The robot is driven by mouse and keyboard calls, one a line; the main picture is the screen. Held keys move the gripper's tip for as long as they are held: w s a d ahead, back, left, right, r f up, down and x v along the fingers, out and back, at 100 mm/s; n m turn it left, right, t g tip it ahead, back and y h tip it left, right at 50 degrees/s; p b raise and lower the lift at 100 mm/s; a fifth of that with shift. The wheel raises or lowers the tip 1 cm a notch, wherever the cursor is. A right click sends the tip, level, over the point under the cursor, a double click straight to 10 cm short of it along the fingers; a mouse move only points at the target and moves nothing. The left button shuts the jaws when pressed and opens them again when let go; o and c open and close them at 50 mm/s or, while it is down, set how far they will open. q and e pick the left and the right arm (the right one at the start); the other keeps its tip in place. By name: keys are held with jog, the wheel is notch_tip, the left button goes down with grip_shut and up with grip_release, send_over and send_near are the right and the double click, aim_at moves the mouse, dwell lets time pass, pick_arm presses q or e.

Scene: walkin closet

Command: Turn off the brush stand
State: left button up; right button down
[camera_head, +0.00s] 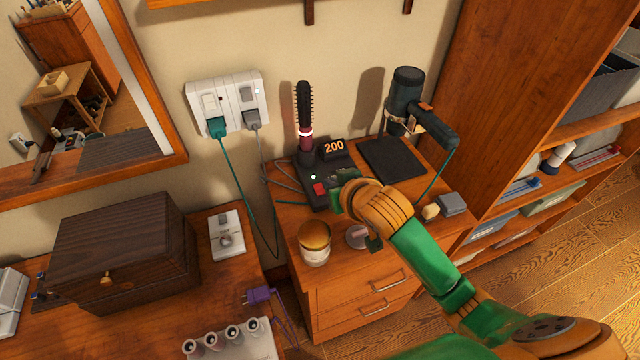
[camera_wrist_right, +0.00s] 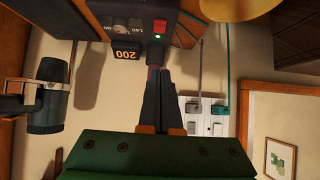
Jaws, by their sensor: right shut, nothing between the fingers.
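The brush stand (camera_head: 314,197) is a dark base on the small wooden cabinet, with a round hot brush (camera_head: 304,105) upright in it. Its display (camera_head: 333,147) reads 200 in orange. A red switch (camera_head: 320,188) and a lit green light (camera_head: 313,177) are on its front part. The right wrist view shows the switch (camera_wrist_right: 159,26), green light and display upside down. My right gripper (camera_head: 338,190) is shut and empty, close beside the switch. In the right wrist view its fingertips (camera_wrist_right: 159,72) point toward the stand; contact cannot be told. My left gripper is out of view.
A hair dryer (camera_head: 407,92) stands in a holder right of the stand. A jar (camera_head: 314,243) and small grey box (camera_head: 452,204) are on the cabinet. A wall socket panel (camera_head: 228,103) with two plugged cords is behind left. A dark wooden box (camera_head: 125,248) sits on the left table.

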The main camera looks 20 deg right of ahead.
send_over(317, 188)
jog(key=s, duration=0.2)
notch_tip(317, 188, down, 6)
jog(key=shift+s+d+r, duration=0.15)
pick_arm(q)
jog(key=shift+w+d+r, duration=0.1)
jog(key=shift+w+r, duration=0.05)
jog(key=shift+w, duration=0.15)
pick_arm(e)
jog(key=shift+w+f, duration=0.15)
jog(key=shift+f, duration=0.9)
jog(key=shift+w+f, duration=0.15)
jog(key=shift+f, duration=0.9)
jog(key=shift+w+f+b, duration=0.2)
jog(key=shift+f+b, duration=0.05)
jog(key=shift+b, duration=0.05)
jog(key=shift+w+f+b, duration=0.15)
jog(key=shift+w+b, duration=0.05)
jog(key=shift+b, duration=0.15)
jog(key=shift+s+r, duration=0.35)
jog(key=shift+s, duration=0.15)
jog(key=shift+w+r, duration=0.1)
jog(key=shift+w, duration=0.9)
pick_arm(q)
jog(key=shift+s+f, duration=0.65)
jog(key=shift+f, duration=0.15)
pick_arm(e)
jog(key=shift+r, duration=0.1)
jog(key=shift+s, duration=0.1)
